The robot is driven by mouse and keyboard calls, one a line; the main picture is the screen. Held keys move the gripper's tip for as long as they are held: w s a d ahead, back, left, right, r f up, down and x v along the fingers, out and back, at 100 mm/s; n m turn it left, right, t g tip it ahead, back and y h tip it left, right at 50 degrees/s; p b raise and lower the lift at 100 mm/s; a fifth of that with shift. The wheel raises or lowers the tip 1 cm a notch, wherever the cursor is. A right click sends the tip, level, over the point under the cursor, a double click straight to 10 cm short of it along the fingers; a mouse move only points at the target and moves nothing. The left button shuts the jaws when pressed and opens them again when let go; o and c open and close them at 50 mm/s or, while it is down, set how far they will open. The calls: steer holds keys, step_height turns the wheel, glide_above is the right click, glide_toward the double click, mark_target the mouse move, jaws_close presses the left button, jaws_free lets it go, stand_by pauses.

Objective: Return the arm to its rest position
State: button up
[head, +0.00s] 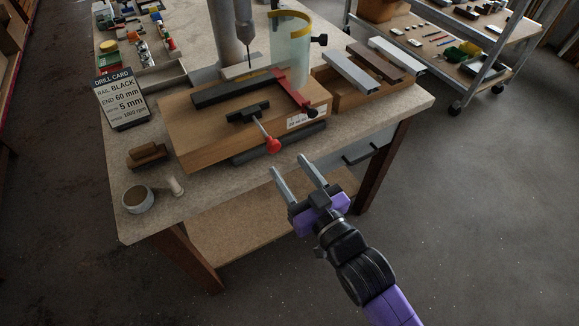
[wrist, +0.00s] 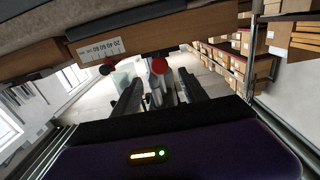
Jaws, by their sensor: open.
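My gripper (head: 291,172) is open and empty in the head view, in front of the workbench's near edge. Its two grey fingers point towards the bench, apart from everything on it. In the wrist view the fingers (wrist: 152,92) stand apart with nothing held between them. My purple arm comes up from the lower right of the head view. A wooden drilling fixture (head: 200,143) sits on the bench (head: 225,192) beyond the gripper. A clamp with a red knob (head: 272,146) is on its near side; the knob also shows in the wrist view (wrist: 159,66).
A black profile (head: 222,93) lies on the fixture under the drill bit (head: 249,52). A wooden box (head: 340,99) with several profiles stands to the right. A drill card (head: 120,99) and round cup (head: 138,200) are at left. A trolley (head: 470,62) stands behind; right floor is clear.

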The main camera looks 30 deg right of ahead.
stand_by(0.3)
steer(key=s+g, duration=0.3)
steer(key=s, duration=2.7)
steer(key=shift+s, duration=0.15)
